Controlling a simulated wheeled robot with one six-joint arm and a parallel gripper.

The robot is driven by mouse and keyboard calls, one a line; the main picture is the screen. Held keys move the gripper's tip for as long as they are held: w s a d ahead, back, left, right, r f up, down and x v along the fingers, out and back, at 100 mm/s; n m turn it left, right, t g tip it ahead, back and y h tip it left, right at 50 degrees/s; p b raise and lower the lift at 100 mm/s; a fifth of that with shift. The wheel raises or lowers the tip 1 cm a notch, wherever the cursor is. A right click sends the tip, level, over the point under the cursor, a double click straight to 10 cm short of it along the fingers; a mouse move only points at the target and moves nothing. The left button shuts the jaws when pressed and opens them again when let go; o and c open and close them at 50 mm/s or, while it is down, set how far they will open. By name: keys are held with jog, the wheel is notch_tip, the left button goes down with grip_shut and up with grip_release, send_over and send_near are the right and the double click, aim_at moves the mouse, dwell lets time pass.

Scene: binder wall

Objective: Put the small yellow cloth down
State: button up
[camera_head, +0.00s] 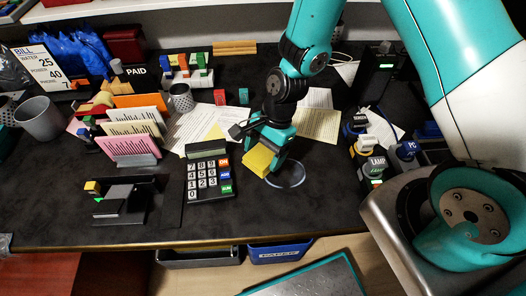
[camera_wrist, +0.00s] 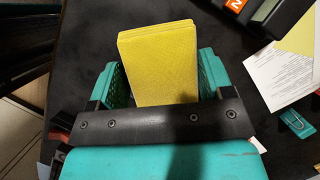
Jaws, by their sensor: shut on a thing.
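The small yellow cloth (camera_head: 259,160) is a folded, layered yellow block in my gripper (camera_head: 272,152), over the dark desk, just right of the calculator. In the wrist view, the cloth (camera_wrist: 158,62) sits between the two teal fingers of my gripper (camera_wrist: 160,85) and sticks out past them. A clear round dish or ring (camera_head: 287,174) lies on the desk beside and partly under the cloth. I cannot tell whether the cloth touches the desk or the dish.
A calculator (camera_head: 208,180) stands close on the left. Paper sheets (camera_head: 318,124) lie behind. The desk's front edge (camera_head: 220,241) is near, with a blue bin (camera_head: 280,252) below. Bare desk (camera_head: 320,210) lies front right.

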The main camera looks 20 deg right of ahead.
jog(key=shift+d+r, duration=0.1)
dwell(0.7)
jog(key=s+d+r+m+p, duration=0.1)
jog(key=s+d+r+p, duration=0.2)
jog(key=d+p, duration=0.25)
jog(key=s+d+r+m+p, duration=0.1)
jog(key=s+d+r+p, duration=0.15)
jog(key=d+p, duration=0.35)
notch_tip(320, 180, up, 6)
jog(key=m+t+p, duration=0.1)
jog(key=m+p, duration=0.1)
jog(key=p, duration=1)
send_over(338, 211)
jog(key=d, duration=0.1)
jog(key=shift+y, duration=0.3)
jog(key=f+b, duration=1.4)
jog(key=b, duration=0.1)
jog(key=shift+w+d+f, duration=0.1)
jog(key=shift+d+f, duration=0.1)
jog(key=shift+f, duration=0.15)
jog(key=shift+f+p, duration=0.3)
jog(key=shift+p, duration=0.05)
jog(key=shift+f, duration=2.05)
